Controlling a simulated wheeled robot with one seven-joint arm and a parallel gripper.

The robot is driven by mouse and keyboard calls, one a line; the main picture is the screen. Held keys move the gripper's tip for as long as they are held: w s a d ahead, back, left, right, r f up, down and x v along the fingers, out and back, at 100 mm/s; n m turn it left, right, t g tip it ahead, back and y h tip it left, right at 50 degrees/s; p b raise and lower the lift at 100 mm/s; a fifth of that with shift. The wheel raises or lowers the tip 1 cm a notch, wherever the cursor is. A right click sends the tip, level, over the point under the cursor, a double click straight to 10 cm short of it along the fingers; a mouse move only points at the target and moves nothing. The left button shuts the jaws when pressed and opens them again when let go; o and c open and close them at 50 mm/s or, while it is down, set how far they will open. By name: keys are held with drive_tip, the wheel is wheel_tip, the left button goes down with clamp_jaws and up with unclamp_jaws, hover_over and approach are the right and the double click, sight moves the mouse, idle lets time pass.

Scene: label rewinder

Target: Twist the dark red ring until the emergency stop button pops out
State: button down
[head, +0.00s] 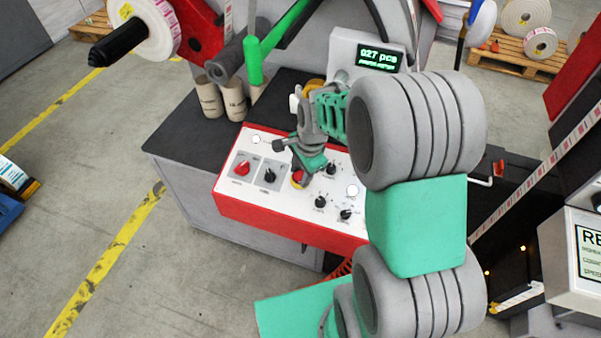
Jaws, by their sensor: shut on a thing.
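The emergency stop button (298,176) shows as a small red patch with a bit of yellow on the white top of the control panel (262,204). It is largely covered by my gripper (299,167), which reaches down over it from the upper right. The fingers are shut at the button, around its dark red ring. The ring itself is mostly hidden, and I cannot tell how far it is turned or whether the button is in or out.
A red rotary knob (241,168) and a black knob (269,175) sit left of my gripper. More black knobs (320,202) lie to the right. A counter display (379,58), cardboard cores (209,97) and a green-handled lever (253,62) stand behind.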

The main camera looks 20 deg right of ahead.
idle(0.3)
drive_tip(key=c, duration=0.9)
unclamp_jaws()
drive_tip(key=shift+o, duration=0.2)
drive_tip(key=shift+r, duration=0.1)
drive_tip(key=r, duration=0.2)
drive_tip(key=s+r, duration=0.1)
drive_tip(key=r, duration=0.2)
drive_tip(key=r+b, duration=0.1)
drive_tip(key=r, duration=0.1)
drive_tip(key=shift+s+d+r, duration=0.15)
drive_tip(key=shift+d+r, duration=0.1)
drive_tip(key=shift+d, duration=0.15)
